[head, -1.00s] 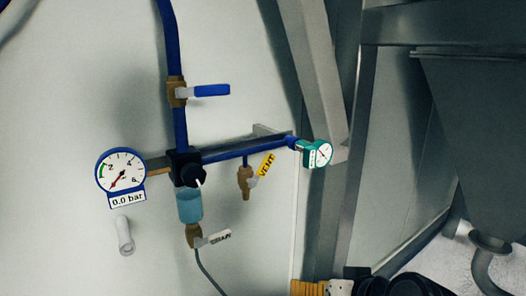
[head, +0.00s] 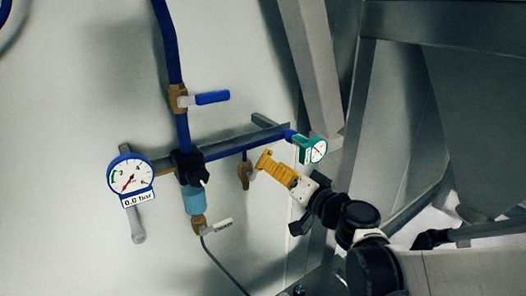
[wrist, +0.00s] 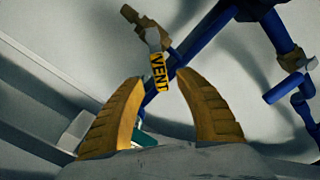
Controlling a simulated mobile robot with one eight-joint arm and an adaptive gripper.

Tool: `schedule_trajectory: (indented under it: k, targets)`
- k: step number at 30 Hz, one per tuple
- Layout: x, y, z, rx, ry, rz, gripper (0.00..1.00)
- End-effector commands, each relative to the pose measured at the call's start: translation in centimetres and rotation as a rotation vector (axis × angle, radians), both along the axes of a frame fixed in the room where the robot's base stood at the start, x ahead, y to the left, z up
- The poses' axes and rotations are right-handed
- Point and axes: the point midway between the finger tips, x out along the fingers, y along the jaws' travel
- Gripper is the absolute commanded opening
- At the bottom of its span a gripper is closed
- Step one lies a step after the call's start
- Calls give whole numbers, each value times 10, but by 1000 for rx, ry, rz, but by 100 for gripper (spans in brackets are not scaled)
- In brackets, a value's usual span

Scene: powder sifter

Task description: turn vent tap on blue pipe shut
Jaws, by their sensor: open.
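The vent tap (head: 245,175) is a brass valve hanging under the blue pipe (head: 228,151). In the head view its lever is hidden behind my gripper (head: 262,161). In the wrist view the brass tap body (wrist: 131,14) shows at the top, and its yellow lever labelled VENT (wrist: 160,72) points down into the gap between my fingertips. My gripper (wrist: 160,84) is open, with one yellow finger on each side of the lever's end. I cannot tell whether either finger touches it. The blue pipe also runs diagonally across the wrist view (wrist: 208,38).
A green gauge unit (head: 312,150) sits at the pipe's right end, close to my gripper. A blue-levered valve (head: 212,98) is above, a pressure gauge (head: 130,180) reading 0.0 bar is left, and a white-levered drain tap (head: 215,227) is below. A metal frame post (head: 318,90) stands right.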

Motion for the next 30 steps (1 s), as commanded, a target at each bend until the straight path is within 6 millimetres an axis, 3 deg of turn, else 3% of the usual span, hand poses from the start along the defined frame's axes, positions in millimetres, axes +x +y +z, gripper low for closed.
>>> schedule_trajectory:
  k: [7, 19, 23, 30]
  targets:
    - [31, 21, 0, 0, 0, 0, 41]
    - [38, 25, 0, 0, 1, -1, 40]
    - [37, 25, 0, 0, 1, -1, 0]
    - [38, 25, 0, 4, 3, -1, 0]
